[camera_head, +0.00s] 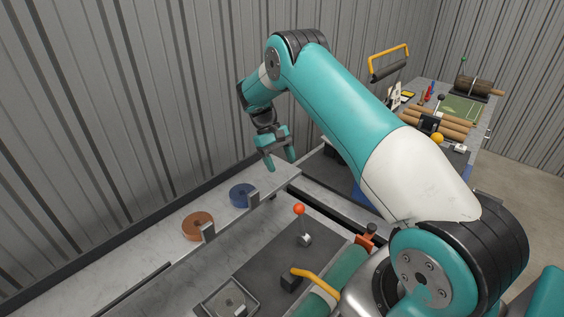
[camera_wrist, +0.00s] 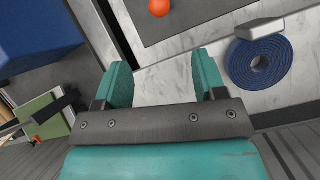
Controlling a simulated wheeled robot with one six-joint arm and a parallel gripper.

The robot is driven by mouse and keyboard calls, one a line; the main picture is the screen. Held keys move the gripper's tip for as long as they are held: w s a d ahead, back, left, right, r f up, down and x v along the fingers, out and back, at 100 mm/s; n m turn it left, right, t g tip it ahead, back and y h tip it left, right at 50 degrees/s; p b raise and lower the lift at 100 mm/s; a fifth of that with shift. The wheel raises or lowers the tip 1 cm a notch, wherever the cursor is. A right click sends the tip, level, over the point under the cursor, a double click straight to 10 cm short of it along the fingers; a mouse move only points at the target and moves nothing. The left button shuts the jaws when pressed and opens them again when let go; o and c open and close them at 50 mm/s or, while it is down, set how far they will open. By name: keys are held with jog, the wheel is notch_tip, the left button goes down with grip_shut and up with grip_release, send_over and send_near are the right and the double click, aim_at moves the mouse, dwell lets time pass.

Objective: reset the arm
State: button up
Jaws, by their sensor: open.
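My arm reaches up and over to the left in the head view, with my gripper (camera_head: 281,166) hanging down near the wall above the far end of the grey bench. In the wrist view my gripper (camera_wrist: 162,75) has its two teal fingers spread apart, with only pale bench surface showing between them. It holds nothing. The blue coiled roll (camera_head: 242,195) lies on the ledge left of and below my gripper; it also shows in the wrist view (camera_wrist: 260,66), to the right of the fingers, apart from them.
A brown coiled roll (camera_head: 198,226) lies on the same ledge. An orange ball-topped lever (camera_head: 299,209) and a yellow handle (camera_head: 314,280) rise from the bench. A tray (camera_head: 228,300) sits at the front. A second table at right holds wooden rolls (camera_head: 444,122) and a green mat (camera_head: 462,107).

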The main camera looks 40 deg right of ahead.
jog(key=shift+w+r, duration=0.1)
jog(key=shift+r, duration=0.15)
dwell(0.4)
jog(key=s+a+r+n+t+b, duration=0.1)
jog(key=s+a+r+n+b, duration=0.1)
jog(key=s+a+b, duration=0.3)
jog(key=s+a+r+n+t+y+b, duration=0.1)
jog(key=a+r+t+b, duration=0.15)
jog(key=a, duration=0.35)
jog(key=s+a+r+n+t+b, duration=0.1)
jog(key=s+a+r+n+b, duration=0.1)
jog(key=s+a+r+b, duration=0.3)
jog(key=s+a+f+n+y+b, duration=0.1)
jog(key=s+a, duration=0.2)
jog(key=s, duration=0.3)
jog(key=s+a+f+n+t+y+b, duration=0.1)
jog(key=s+a+b, duration=0.1)
jog(key=s+a, duration=0.2)
jog(key=s+a+f+n+y+b, duration=0.1)
jog(key=s+a, duration=0.3)
jog(key=s, duration=0.6)
jog(key=shift+s+f+y+b, duration=0.2)
jog(key=shift+f+y+b, duration=0.3)
jog(key=shift+f+b, duration=0.1)
